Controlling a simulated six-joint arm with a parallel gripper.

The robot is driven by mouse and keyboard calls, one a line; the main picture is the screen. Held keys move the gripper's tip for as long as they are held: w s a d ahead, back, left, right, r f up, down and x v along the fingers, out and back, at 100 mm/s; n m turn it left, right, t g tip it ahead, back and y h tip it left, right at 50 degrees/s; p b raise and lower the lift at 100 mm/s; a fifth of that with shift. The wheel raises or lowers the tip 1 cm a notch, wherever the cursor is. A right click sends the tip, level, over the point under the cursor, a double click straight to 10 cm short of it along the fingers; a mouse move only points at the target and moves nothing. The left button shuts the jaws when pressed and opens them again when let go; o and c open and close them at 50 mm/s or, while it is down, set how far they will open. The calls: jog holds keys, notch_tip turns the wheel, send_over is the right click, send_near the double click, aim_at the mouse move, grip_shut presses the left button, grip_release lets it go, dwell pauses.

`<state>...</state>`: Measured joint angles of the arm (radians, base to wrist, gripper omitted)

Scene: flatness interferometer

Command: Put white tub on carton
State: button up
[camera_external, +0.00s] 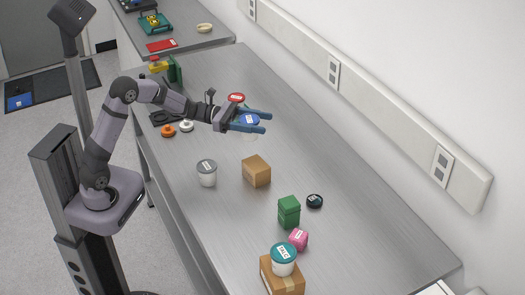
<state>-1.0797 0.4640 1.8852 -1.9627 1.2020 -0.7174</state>
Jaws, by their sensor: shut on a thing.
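My gripper (266,122) is above the bench, left of picture centre at the top, with its two blue fingers around a white tub with a blue lid (249,119). The fingers hide part of this tub, and its pale body shows below them. A plain brown carton (256,171) stands on the bench below the gripper in the picture, with nothing on top. Another brown carton (291,284) is at the bottom edge, with a teal-lidded white tub (283,264) on it. A grey-lidded tub (207,178) stands left of the plain carton.
A red-lidded object (236,98) is just behind the gripper. Orange (168,131) and white (187,125) round items lie near the left edge. The bench's right side is clear.

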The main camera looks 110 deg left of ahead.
jog(key=w+d+r+m+h, duration=0.1)
jog(key=w+d+r+h, duration=0.15)
jog(key=w+d, duration=0.2)
jog(key=p, duration=0.1)
send_over(266, 166)
jog(key=shift+y, duration=0.35)
jog(key=shift+d+f, duration=0.1)
jog(key=shift+f, duration=4.9)
jog(key=shift+f, duration=0.2)
jog(key=o, duration=1)
jog(key=shift+o, duration=0.2)
jog(key=shift+r, duration=0.15)
